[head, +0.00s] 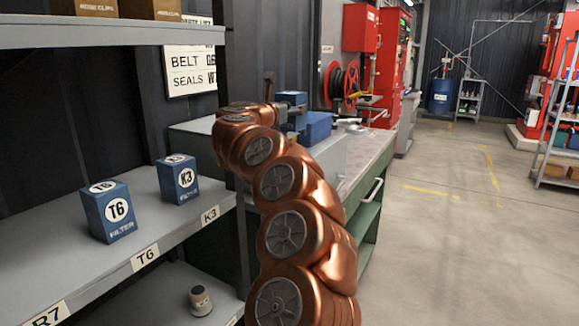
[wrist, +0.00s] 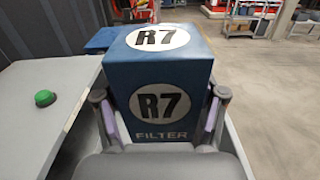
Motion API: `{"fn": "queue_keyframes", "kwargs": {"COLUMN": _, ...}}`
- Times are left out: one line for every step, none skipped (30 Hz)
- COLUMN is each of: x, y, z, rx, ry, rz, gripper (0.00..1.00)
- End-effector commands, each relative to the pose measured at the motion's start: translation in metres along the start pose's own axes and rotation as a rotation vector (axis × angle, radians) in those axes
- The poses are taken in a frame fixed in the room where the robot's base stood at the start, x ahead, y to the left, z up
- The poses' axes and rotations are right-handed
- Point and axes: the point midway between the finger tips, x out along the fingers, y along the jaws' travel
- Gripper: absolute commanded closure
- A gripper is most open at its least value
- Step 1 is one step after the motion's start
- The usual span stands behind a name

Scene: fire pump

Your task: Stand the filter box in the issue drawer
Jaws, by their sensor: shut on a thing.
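The blue filter box (wrist: 161,95), marked R7 on its top and near face, is upright between the fingers of my gripper (wrist: 160,98) in the wrist view. The gripper is shut on its sides. Pale grey walls (wrist: 236,140), seemingly of the issue drawer, show low on both sides of the box. Its base is hidden, so I cannot tell whether it touches the drawer floor. In the head view my arm reaches over the bench and mostly hides the gripper. Blue shapes (head: 316,127) show beyond it; which is the held box is unclear.
Filter boxes T6 (head: 107,211) and K3 (head: 178,180) stand on the left shelf (head: 150,232). A green button (wrist: 45,98) is on the grey surface left of the box. A red hose reel (head: 345,82) is behind the bench. The floor at right is open.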

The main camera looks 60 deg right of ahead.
Motion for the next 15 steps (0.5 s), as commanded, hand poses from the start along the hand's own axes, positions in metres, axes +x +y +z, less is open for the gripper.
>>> {"fn": "queue_keyframes", "kwargs": {"x": 0.000, "y": 0.003, "z": 0.002, "rx": 0.000, "ry": -0.003, "rz": 0.000, "gripper": 0.80}}
{"fn": "queue_keyframes", "kwargs": {"x": 0.000, "y": 0.004, "z": 0.001, "rx": 0.000, "ry": -0.003, "rz": 0.000, "gripper": 0.80}}
{"fn": "queue_keyframes", "kwargs": {"x": 0.000, "y": 0.003, "z": -0.005, "rx": -0.001, "ry": -0.002, "rz": 0.000, "gripper": 0.80}}
{"fn": "queue_keyframes", "kwargs": {"x": 0.000, "y": 0.003, "z": -0.008, "rx": -0.003, "ry": -0.001, "rz": 0.000, "gripper": 0.80}}
{"fn": "queue_keyframes", "kwargs": {"x": 0.000, "y": 0.004, "z": -0.011, "rx": -0.003, "ry": -0.001, "rz": 0.001, "gripper": 0.80}}
{"fn": "queue_keyframes", "kwargs": {"x": 0.000, "y": 0.004, "z": -0.015, "rx": -0.002, "ry": -0.001, "rz": 0.001, "gripper": 0.80}}
{"fn": "queue_keyframes", "kwargs": {"x": 0.000, "y": 0.004, "z": -0.017, "rx": -0.003, "ry": -0.001, "rz": 0.002, "gripper": 0.80}}
{"fn": "queue_keyframes", "kwargs": {"x": 0.000, "y": 0.004, "z": -0.020, "rx": -0.002, "ry": -0.001, "rz": 0.001, "gripper": 0.80}}
{"fn": "queue_keyframes", "kwargs": {"x": 0.000, "y": 0.003, "z": -0.024, "rx": -0.001, "ry": -0.001, "rz": 0.001, "gripper": 0.80}}
{"fn": "queue_keyframes", "kwargs": {"x": 0.000, "y": 0.003, "z": -0.027, "rx": -0.002, "ry": -0.001, "rz": 0.001, "gripper": 0.80}}
{"fn": "queue_keyframes", "kwargs": {"x": 0.000, "y": 0.003, "z": -0.030, "rx": -0.002, "ry": -0.002, "rz": 0.000, "gripper": 0.80}}
{"fn": "queue_keyframes", "kwargs": {"x": 0.000, "y": 0.003, "z": -0.036, "rx": -0.002, "ry": -0.001, "rz": 0.001, "gripper": 0.80}}
{"fn": "queue_keyframes", "kwargs": {"x": 0.000, "y": 0.004, "z": -0.040, "rx": -0.004, "ry": -0.001, "rz": 0.002, "gripper": 0.80}}
{"fn": "queue_keyframes", "kwargs": {"x": 0.000, "y": 0.004, "z": -0.045, "rx": -0.004, "ry": 0.000, "rz": 0.002, "gripper": 0.80}}
{"fn": "queue_keyframes", "kwargs": {"x": 0.000, "y": 0.003, "z": -0.052, "rx": -0.005, "ry": 0.000, "rz": 0.001, "gripper": 0.80}}
